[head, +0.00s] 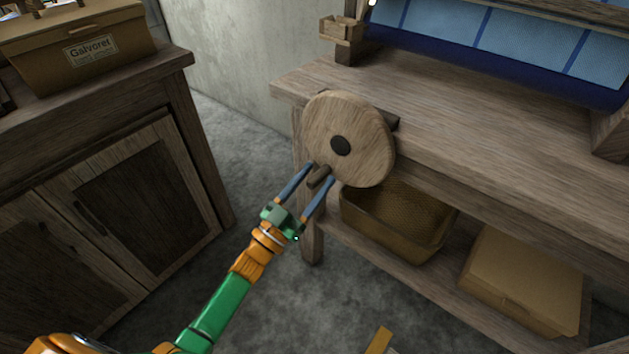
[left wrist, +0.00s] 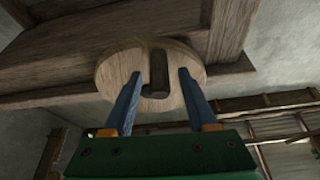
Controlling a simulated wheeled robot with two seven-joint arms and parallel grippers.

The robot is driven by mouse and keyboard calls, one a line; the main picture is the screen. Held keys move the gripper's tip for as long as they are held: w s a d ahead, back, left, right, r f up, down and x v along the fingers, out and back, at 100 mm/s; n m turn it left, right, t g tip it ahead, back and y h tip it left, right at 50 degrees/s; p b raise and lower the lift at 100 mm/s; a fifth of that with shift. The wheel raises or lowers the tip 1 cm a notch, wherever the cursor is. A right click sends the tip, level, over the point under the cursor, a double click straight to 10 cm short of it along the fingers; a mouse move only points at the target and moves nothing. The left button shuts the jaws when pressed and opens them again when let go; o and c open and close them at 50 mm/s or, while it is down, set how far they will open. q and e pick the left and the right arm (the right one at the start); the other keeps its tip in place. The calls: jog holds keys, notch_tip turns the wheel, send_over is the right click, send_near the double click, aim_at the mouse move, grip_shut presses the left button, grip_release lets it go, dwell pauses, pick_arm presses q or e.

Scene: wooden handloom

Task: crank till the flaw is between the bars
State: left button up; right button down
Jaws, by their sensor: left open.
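The crank is a round wooden disc (head: 340,115) with a dark hub on the front edge of the loom table. Its short dark handle peg (head: 320,177) sticks out at the disc's lower left. My left gripper (head: 321,172) is open, with its two blue fingers on either side of the peg. In the left wrist view the peg (left wrist: 158,75) stands between the fingers, with gaps on both sides. Blue cloth (head: 510,40) with darker lines lies on the loom at the upper right. I cannot make out a flaw or the bars for certain. My right gripper is not in view.
A wooden cabinet (head: 130,200) stands at the left with a box labelled Galvoret (head: 85,42) on it. Under the loom table (head: 450,110) a shelf holds a basket (head: 395,225) and a closed box (head: 525,275). Grey floor lies open between cabinet and loom.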

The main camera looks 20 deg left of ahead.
pick_arm(q)
jog(key=shift+w, duration=0.15)
grip_shut()
dwell(1.4)
